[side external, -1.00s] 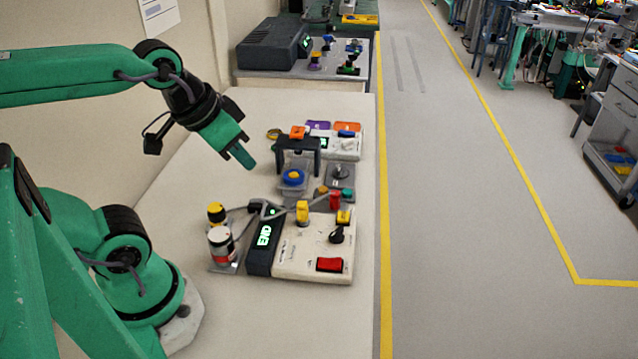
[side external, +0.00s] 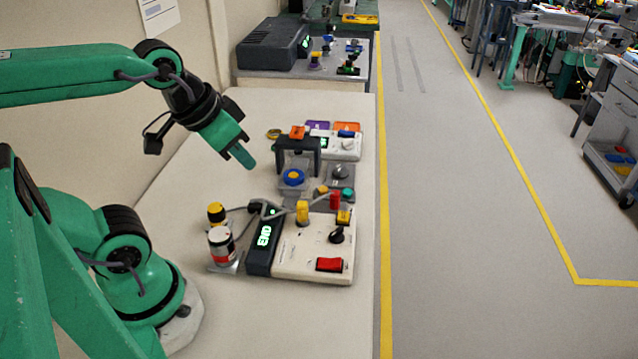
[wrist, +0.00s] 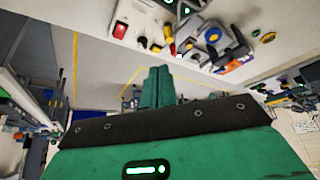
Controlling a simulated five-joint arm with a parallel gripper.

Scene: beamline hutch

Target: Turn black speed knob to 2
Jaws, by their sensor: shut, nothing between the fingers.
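The black speed knob (side external: 337,235) sits on the white panel (side external: 290,262) of the near control box, just above and right of a red rocker switch (side external: 330,265). A dark display (side external: 264,235) on the box's left side shows glowing green characters. My gripper (side external: 246,160) is shut and empty, raised in the air up and left of the box, well apart from the knob. In the wrist view my gripper (wrist: 158,75) shows as two green fingers pressed together. The near box shows upside down at the top there, with its red switch (wrist: 119,31). The knob's setting is too small to read.
A yellow lever (side external: 302,211) and a grey cable lie on the box's far side. A dark bridge-shaped stand (side external: 298,142) and a blue-and-yellow button (side external: 293,177) stand behind. Red-and-white and yellow-topped cylinders (side external: 221,245) stand left. The bench front is clear.

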